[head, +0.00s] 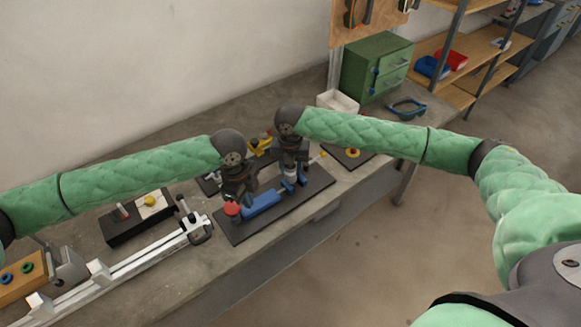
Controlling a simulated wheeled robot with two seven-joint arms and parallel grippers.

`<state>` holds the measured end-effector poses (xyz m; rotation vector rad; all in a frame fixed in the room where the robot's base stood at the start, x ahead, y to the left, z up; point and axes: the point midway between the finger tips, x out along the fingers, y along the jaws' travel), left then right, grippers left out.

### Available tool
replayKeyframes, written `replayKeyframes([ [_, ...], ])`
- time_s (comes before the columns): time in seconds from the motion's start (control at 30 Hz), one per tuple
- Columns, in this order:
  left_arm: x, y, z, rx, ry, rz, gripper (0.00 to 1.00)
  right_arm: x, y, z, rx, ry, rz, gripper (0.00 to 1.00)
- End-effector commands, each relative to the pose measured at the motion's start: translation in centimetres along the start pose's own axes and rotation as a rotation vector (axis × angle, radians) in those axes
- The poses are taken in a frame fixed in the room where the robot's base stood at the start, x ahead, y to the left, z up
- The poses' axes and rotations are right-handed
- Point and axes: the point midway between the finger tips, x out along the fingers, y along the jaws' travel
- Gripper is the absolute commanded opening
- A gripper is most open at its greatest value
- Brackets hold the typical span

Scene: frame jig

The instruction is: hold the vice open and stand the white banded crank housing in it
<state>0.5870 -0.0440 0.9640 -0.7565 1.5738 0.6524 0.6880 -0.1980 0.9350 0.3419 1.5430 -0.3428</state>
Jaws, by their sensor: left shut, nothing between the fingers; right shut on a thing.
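The blue vice (262,203) is fixed on a dark base plate (318,186) on the bench, with a red knob (232,209) at its left end. My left gripper (238,200) points down at the red knob and the vice's left end; it is shut with nothing between the fingers. Whether it touches the knob is unclear. My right gripper (291,166) points down over the right part of the vice, shut on a small white piece (291,171), which looks like the crank housing. Its bands and lower end are mostly hidden, so whether it touches the vice cannot be told.
Behind the grippers stands a yellow item (262,146). A black box (135,222) and a long pale rail (130,262) lie left. A green drawer cabinet (375,67), a white bin (338,101) and blue-framed goggles (407,107) stand at the back right.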

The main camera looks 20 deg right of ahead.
Motion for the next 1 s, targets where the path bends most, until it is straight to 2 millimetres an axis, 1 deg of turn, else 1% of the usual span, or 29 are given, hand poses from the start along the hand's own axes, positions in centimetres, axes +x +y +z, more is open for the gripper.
replayKeyframes([
  [0.03,-1.4,0.0,1.1,0.003,-0.028,-0.002,0.0,0.0,0.0,0.0,0.0,0.0,0.0,0.1],
  [0.1,-2.9,0.2,2.2,0.009,-0.06,0.001,0.0,0.0,0.0,0.0,0.0,0.0,0.0,0.1],
  [0.2,-4.6,0.4,3.4,0.012,-0.096,0.005,0.0,0.0,0.0,0.0,0.0,0.0,0.0,0.1],
  [0.3,-5.7,0.6,4.2,0.016,-0.119,0.007,0.0,0.0,0.0,0.0,0.0,0.0,0.0,0.1],
  [0.4,-6.1,0.7,4.5,0.018,-0.129,0.01,0.0,0.0,0.0,0.0,0.0,0.0,0.0,0.1],
  [0.53,-6.0,0.7,4.6,0.018,-0.132,0.011,0.0,0.0,0.0,0.0,0.0,0.0,0.0,0.1],
  [0.67,-5.2,0.7,4.7,0.017,-0.132,0.011,0.0,0.0,0.0,0.0,0.0,0.0,0.0,0.1],
  [1.0,-1.8,0.7,5.1,0.017,-0.13,0.01,0.0,0.0,0.0,0.0,0.0,0.0,0.0,0.1],
])
